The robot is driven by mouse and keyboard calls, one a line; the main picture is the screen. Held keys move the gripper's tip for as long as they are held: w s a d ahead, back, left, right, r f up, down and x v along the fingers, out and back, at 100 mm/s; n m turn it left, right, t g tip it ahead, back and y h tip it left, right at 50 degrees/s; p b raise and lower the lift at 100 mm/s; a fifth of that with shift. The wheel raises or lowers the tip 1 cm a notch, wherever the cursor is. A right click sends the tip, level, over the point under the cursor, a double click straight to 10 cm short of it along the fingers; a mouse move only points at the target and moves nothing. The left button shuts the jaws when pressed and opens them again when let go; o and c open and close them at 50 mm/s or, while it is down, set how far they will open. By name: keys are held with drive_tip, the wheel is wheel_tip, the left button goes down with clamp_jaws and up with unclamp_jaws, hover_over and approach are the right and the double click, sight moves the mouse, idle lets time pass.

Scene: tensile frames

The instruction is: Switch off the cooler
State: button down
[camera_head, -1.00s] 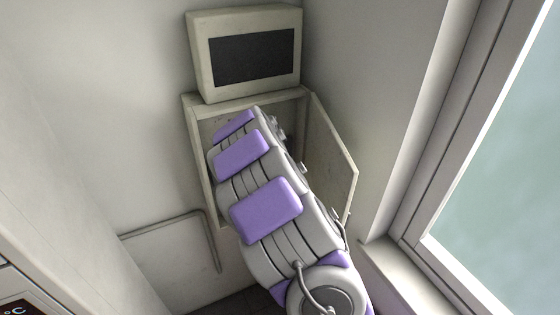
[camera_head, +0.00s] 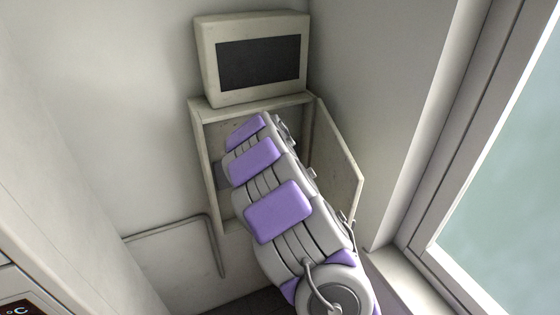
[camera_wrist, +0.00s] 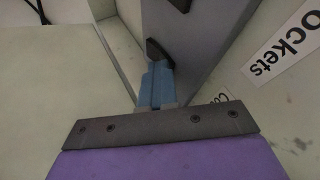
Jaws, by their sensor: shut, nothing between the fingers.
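In the wrist view my gripper (camera_wrist: 157,82) shows as slim blue fingers held together beyond a dark grey plate and a purple body. A black switch-like piece (camera_wrist: 157,52) stands on a grey panel right at the fingertips; I cannot tell whether they touch. A second black piece (camera_wrist: 181,4) is on the same grey panel (camera_wrist: 200,35) farther up. A label reading "ockets" is at the right, and a partly hidden label starting "Co" is below it. In the head view my arm reaches into an open cabinet (camera_head: 203,160) and hides my gripper.
A box with a dark screen (camera_head: 255,62) sits on top of the cabinet. The cabinet door (camera_head: 338,160) is open to the right. A window (camera_head: 500,170) is at the far right. A display with a "°C" reading (camera_head: 17,310) is at the lower left.

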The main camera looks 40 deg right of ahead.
drive_tip(key=shift+d+r, duration=0.35)
drive_tip(key=shift+r, duration=0.2)
drive_tip(key=shift+s, duration=0.1)
idle(0.3)
drive_tip(key=s+d+v, duration=0.1)
drive_tip(key=v, duration=1)
drive_tip(key=shift+r, duration=0.25)
drive_tip(key=shift+a, duration=0.2)
